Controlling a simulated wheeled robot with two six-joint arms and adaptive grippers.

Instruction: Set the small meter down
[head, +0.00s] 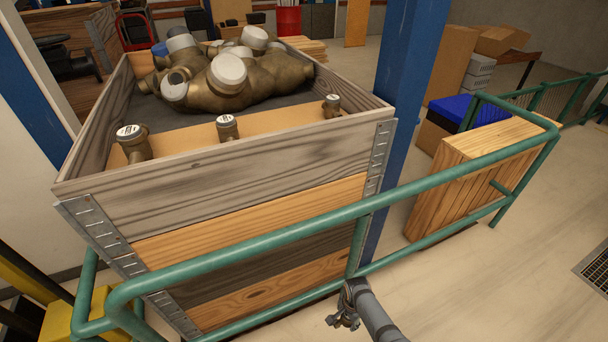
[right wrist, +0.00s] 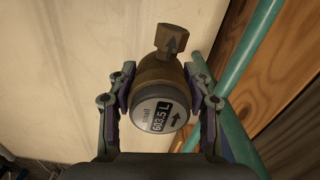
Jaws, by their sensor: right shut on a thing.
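The small meter (right wrist: 160,105) is in the right wrist view. It has a brass body and a round grey face that reads "small" and 603.5 L, with arrows on the face and on the body's end. My right gripper (right wrist: 162,108) has a finger on each side of it and is shut on it. In the head view my right gripper (head: 345,308) is low at the bottom middle, near the green railing and in front of the crate. I cannot make out the held meter clearly there. My left gripper is in neither view.
A wooden crate (head: 230,182) holds a pile of brass meters (head: 222,84). Small meters (head: 228,128) stand along its front ledge. A green railing (head: 245,241) runs before the crate and bends around a wooden pallet (head: 470,170). A blue post (head: 408,85) stands behind. Floor at right is clear.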

